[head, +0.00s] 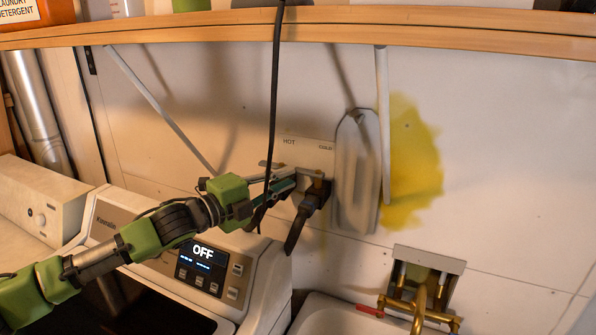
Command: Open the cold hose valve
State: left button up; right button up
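The white valve box (308,150) is on the wall behind the washing machine, with a HOT label at left and a COLD label at right. Below the labels are metal valve parts (312,174). A dark hose fitting (318,194) sits under the COLD side, and a black hose (298,228) runs down from it. My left gripper (284,186) reaches in from the left, in front of the box's lower left, close to the valve parts. Its fingertips overlap the dark fittings, so its opening and any contact are unclear. My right gripper is out of view.
A black cable (275,90) hangs in front of the box. A pale oblong object (357,172) hangs just right of it. The washing machine (262,265), its display reading OFF, stands below. A brass faucet (422,300) and sink (335,315) are lower right. A wooden shelf (340,28) runs above.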

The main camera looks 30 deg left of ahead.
aim_at(299, 173)
pick_arm(q)
jog(key=shift+r+p+x, duration=0.15)
jog(key=shift+p+x, duration=0.3)
jog(key=shift+x, duration=0.25)
jog(key=shift+r+p+x, duration=0.1)
jog(key=shift+p+x, duration=0.3)
jog(key=shift+x, duration=0.35)
jog(key=shift+w+d+f+p, duration=0.2)
jog(key=shift+w+d+p, duration=0.15)
jog(key=shift+w, duration=0.4)
grip_shut()
